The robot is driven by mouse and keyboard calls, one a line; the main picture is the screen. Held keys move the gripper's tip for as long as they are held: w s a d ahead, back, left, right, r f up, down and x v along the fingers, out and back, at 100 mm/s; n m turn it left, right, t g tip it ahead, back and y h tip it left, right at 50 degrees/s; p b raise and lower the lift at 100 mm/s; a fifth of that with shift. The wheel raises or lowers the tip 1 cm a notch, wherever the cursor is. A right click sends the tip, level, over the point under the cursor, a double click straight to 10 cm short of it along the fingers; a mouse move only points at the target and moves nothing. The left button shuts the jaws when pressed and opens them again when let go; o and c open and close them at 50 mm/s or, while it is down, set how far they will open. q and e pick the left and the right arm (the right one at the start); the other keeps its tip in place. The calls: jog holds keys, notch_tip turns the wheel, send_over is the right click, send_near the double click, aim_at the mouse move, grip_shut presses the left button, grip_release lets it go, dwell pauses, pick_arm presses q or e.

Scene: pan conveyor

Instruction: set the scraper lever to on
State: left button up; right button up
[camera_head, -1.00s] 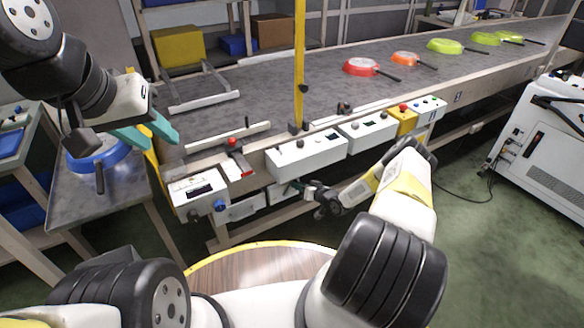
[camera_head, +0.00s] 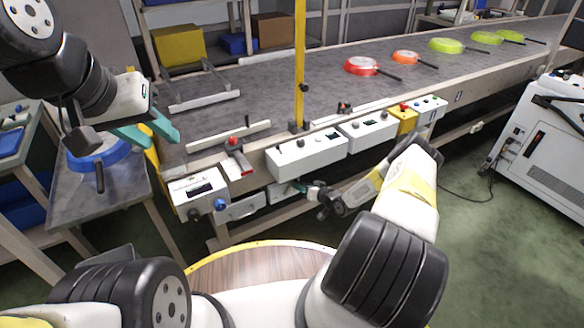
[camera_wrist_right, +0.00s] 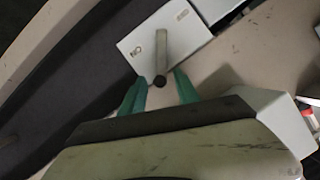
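In the right wrist view, a lever with a grey shaft (camera_wrist_right: 162,48) and a dark round knob (camera_wrist_right: 160,81) stands on a white box (camera_wrist_right: 140,47); I take it as the scraper lever, though no label is readable. My right gripper (camera_wrist_right: 160,92) is open, with its green fingers on either side of the knob; contact cannot be told. In the head view the right gripper (camera_head: 296,187) is below the front control boxes, and the lever is not clearly visible there. My left gripper (camera_head: 152,132) is open and empty above the side table.
The conveyor (camera_head: 290,75) carries a red pan (camera_head: 360,66), an orange pan (camera_head: 404,57) and several green ones. White control boxes (camera_head: 306,155) line its front edge. A blue pan (camera_head: 97,160) lies on the side table (camera_head: 120,190).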

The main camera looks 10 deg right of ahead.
jog(key=v, duration=0.6)
jog(key=shift+s+d, duration=0.1)
jog(key=shift+s, duration=0.1)
